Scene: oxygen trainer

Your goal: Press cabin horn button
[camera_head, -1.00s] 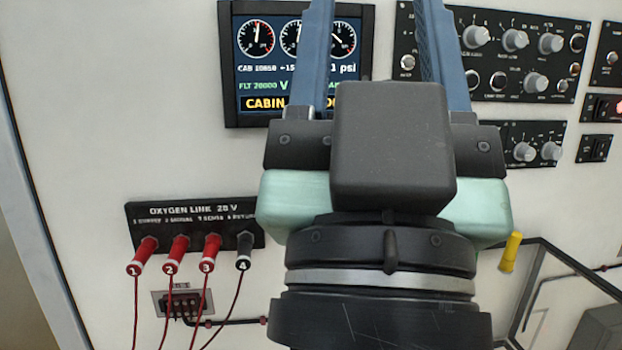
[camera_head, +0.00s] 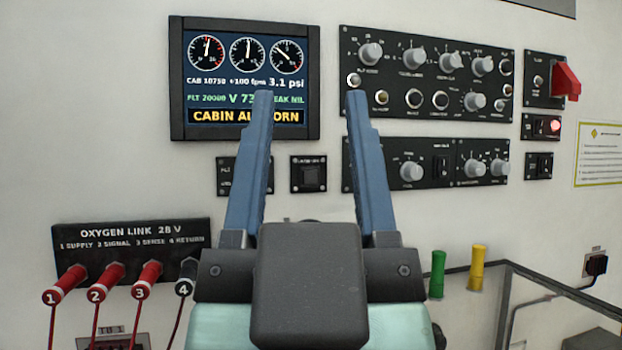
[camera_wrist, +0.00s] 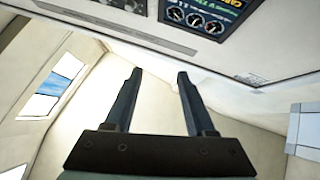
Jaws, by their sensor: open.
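My gripper (camera_head: 309,98) is open and empty, with its two blue fingers pointing up toward the panel wall. In the head view the fingertips overlap the lower right of the display and the left edge of the knob panel. Between the fingers shows a small square black button (camera_head: 309,174) on its own plate; its label is too small to read, so I cannot tell if it is the cabin horn button. The display (camera_head: 190,80) shows a yellow cabin alert ending in "HORN", partly hidden by the left finger. The wrist view shows the open fingers (camera_wrist: 160,73) below the display (camera_wrist: 207,12).
A knob panel (camera_head: 400,85) is at upper right, with a lower one (camera_head: 440,170) beneath. A red guarded switch (camera_head: 566,82) and a lit red switch (camera_head: 553,127) are at right. The oxygen link block (camera_head: 130,245) with cabled plugs is at lower left. Green (camera_head: 437,275) and yellow (camera_head: 477,268) handles stand at right.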

